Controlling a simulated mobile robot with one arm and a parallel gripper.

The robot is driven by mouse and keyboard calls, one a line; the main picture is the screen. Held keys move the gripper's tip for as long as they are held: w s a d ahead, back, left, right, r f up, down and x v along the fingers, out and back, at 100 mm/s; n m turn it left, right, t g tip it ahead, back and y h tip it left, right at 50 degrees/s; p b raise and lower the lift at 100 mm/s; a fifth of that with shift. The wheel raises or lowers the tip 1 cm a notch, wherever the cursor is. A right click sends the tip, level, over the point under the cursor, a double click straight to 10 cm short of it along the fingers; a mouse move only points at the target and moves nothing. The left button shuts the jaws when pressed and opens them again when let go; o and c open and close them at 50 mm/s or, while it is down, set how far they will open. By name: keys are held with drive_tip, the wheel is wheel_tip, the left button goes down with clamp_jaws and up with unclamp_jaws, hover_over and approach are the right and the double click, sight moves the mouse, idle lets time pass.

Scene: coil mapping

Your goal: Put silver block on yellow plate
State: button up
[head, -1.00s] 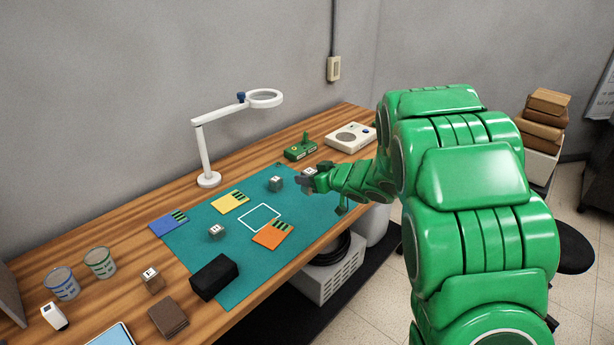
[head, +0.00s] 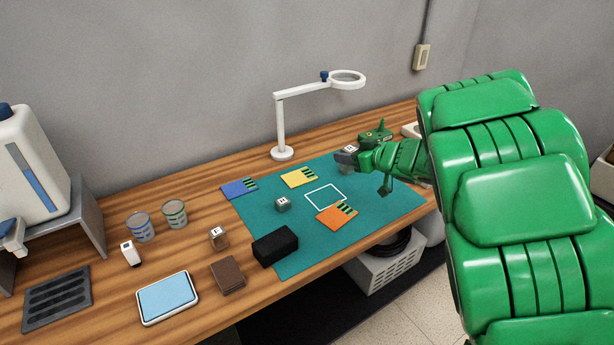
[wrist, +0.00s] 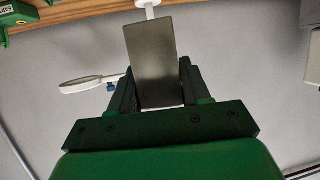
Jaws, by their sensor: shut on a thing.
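My gripper (head: 345,158) is shut on the silver block (wrist: 155,62), a smooth grey metal block that fills the space between the fingers in the wrist view. In the head view the held block (head: 350,149) shows a pale marked top, above the far right part of the teal mat. The yellow plate (head: 293,180) lies flat on the mat near its back edge, left of my gripper and apart from it. Its left part is bare and dark green strips line its right side.
A blue plate (head: 236,189), an orange plate (head: 331,218), a grey block (head: 283,205) and a black box (head: 275,246) lie around the mat. A white magnifier lamp (head: 281,125) stands behind the yellow plate. A white outlined square (head: 325,196) is empty.

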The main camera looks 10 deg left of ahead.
drive_tip(key=s+a+n+g+y, duration=0.1)
drive_tip(key=a+n+g+y, duration=0.15)
drive_tip(key=a, duration=0.95)
drive_tip(key=h, duration=0.1)
hover_over(299, 177)
drive_tip(key=shift+g, duration=0.25)
drive_tip(key=shift+s+f, duration=0.15)
drive_tip(key=shift+f, duration=4.9)
drive_tip(key=shift+f, duration=0.1)
drive_tip(key=shift+w+f, duration=0.15)
drive_tip(key=shift+w, duration=0.05)
drive_tip(key=shift+f, duration=1.5)
drive_tip(key=shift+f, duration=0.1)
drive_tip(key=o, duration=1.2)
drive_tip(key=shift+o, duration=0.2)
